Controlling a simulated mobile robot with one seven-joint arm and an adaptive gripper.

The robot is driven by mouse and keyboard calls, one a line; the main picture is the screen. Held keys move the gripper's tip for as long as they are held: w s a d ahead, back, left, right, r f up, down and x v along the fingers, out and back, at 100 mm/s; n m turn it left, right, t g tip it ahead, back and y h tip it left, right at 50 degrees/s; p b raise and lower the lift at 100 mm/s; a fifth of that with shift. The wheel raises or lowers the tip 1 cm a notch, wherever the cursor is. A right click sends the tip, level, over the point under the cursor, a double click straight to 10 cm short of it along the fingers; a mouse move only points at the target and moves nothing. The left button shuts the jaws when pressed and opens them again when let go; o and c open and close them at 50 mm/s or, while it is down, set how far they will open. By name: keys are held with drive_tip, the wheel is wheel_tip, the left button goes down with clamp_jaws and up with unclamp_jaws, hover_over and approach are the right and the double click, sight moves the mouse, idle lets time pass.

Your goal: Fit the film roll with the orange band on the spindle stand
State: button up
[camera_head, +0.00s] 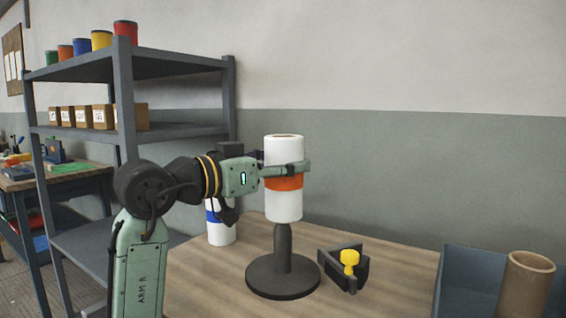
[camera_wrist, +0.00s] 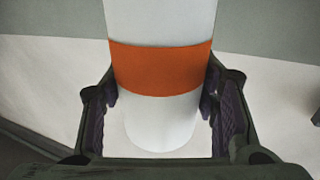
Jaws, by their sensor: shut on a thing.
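The film roll with the orange band (camera_head: 284,205) is a white upright cylinder with an orange stripe around its middle. My gripper (camera_head: 290,170) is shut on it, its fingers around the roll at and just above the band. In the wrist view the roll (camera_wrist: 160,20) stands between both finger pads of my gripper (camera_wrist: 163,115). The spindle stand (camera_head: 283,275) has a round dark base and a post on the wooden table. The roll is above the post in the head view, its lower end at the post's visible top. Whether the post enters the roll is hidden.
A white roll with a blue band (camera_head: 221,230) stands on the table (camera_head: 200,272) behind my arm. Right of the stand are a dark angled block (camera_head: 335,268) and a yellow knobbed piece (camera_head: 349,260). A blue bin (camera_head: 468,280) holds a brown tube (camera_head: 525,285). Grey shelving (camera_head: 180,135) stands left.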

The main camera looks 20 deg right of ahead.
sight(283, 207)
drive_tip(key=shift+f+b, duration=1.55)
drive_tip(key=shift+f, duration=1)
drive_tip(key=shift+f, duration=0.15)
drive_tip(key=shift+f+b, duration=0.95)
drive_tip(key=shift+f, duration=0.4)
